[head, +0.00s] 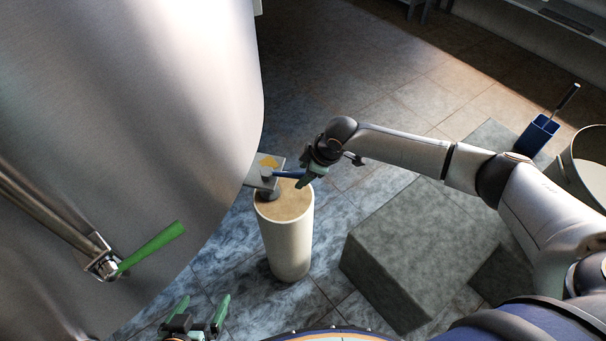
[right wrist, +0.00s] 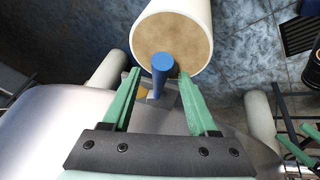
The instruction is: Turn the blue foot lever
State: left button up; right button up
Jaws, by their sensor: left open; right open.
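The blue foot lever (head: 288,175) sticks out to the right from a metal bracket (head: 258,178) at the side of the steel tank, above a cream cylinder. My right gripper (head: 308,179) is at the lever's free end. In the right wrist view the lever (right wrist: 162,68) stands between the two open green fingers of the right gripper (right wrist: 160,75), with a visible gap on each side. The fingers do not appear to press on it. My left gripper (head: 203,302) is open and empty low in the head view, away from the lever.
The steel tank (head: 130,90) fills the left, with a green-handled valve (head: 150,248) on its side. The cream cylinder (head: 287,240) stands below the lever. A grey block (head: 420,250) lies to the right, with a blue brush holder (head: 536,136) beyond it.

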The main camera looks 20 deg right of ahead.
jog(key=shift+w+f, duration=0.1)
jog(key=shift+f, duration=0.15)
grip_shut()
dwell(0.4)
dwell(0.9)
